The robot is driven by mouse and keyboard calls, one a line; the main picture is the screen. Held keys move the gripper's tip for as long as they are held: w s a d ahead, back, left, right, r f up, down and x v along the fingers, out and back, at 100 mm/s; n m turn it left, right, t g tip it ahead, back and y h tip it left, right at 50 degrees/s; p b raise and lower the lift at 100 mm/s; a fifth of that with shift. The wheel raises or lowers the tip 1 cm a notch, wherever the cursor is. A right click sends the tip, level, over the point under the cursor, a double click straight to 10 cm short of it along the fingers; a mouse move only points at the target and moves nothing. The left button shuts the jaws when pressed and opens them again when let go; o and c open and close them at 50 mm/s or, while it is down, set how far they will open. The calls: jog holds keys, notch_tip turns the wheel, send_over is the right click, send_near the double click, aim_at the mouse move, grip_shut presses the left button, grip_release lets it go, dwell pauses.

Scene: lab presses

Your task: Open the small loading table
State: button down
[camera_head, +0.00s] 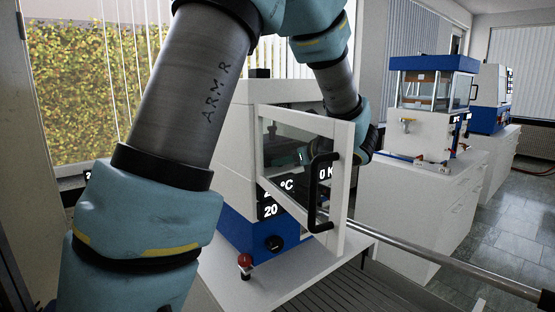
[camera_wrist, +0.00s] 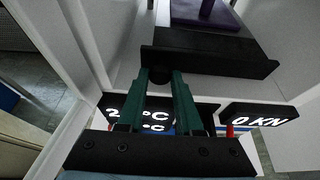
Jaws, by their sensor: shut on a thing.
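The small loading table is a black plate (camera_wrist: 225,60) inside the press chamber in the wrist view, with a round black knob (camera_wrist: 160,77) at its front edge. My gripper (camera_wrist: 161,82) has its two green fingers shut on this knob. A purple block (camera_wrist: 205,14) stands on the plate. In the head view the press (camera_head: 235,175) has a white and blue body. My gripper (camera_head: 298,158) shows there only dimly through the door glass, and the loading table cannot be made out.
The press door (camera_head: 342,190), a white frame with glass and a black handle (camera_head: 317,195), stands swung open beside my forearm. Black displays (camera_wrist: 258,115) sit below the chamber. A red knob (camera_head: 245,260) is at the front. Other presses (camera_head: 432,110) stand on cabinets at right.

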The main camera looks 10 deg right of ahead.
jog(key=s+d, duration=0.4)
jog(key=s, duration=0.3)
jog(key=s+d+p, duration=0.1)
jog(key=s+d, duration=0.4)
jog(key=s, duration=0.3)
jog(key=shift+f, duration=0.1)
jog(key=c, duration=0.8)
grip_release()
jog(key=shift+s, duration=0.15)
jog(key=shift+o, duration=1.1)
jog(key=b+v, duration=0.2)
jog(key=v, duration=0.8)
jog(key=shift+s+r, duration=0.25)
jog(key=shift+d, duration=0.1)
